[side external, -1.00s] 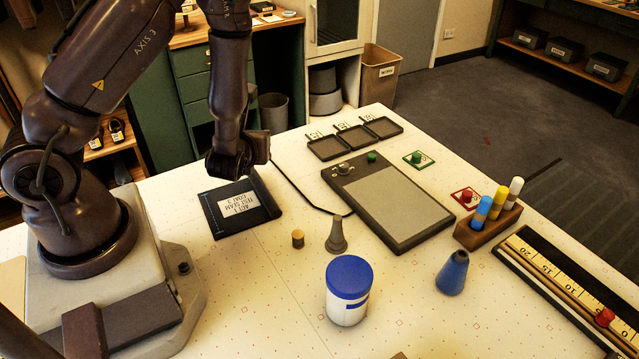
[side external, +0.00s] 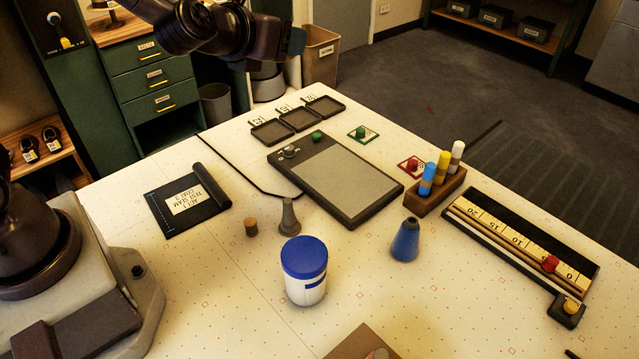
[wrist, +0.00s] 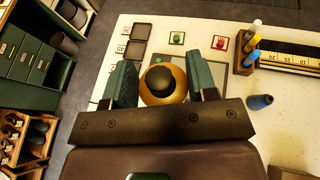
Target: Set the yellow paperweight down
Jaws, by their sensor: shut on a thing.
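The yellow paperweight (wrist: 163,84) shows in the wrist view as a round yellow body with a dark knob on top. It sits between the two green fingers of my gripper (wrist: 164,86), which is shut on it. In the side view my gripper (side external: 284,42) is at the top of the picture, raised at the far side of the table. The paperweight cannot be made out there.
The white table (side external: 225,290) holds a grey tablet (side external: 335,180), several black trays (side external: 300,118), a blue-lidded jar (side external: 304,275), a blue cone (side external: 405,240), a pen block (side external: 437,190) and a ruler board (side external: 515,240). Bare table shows at the front left.

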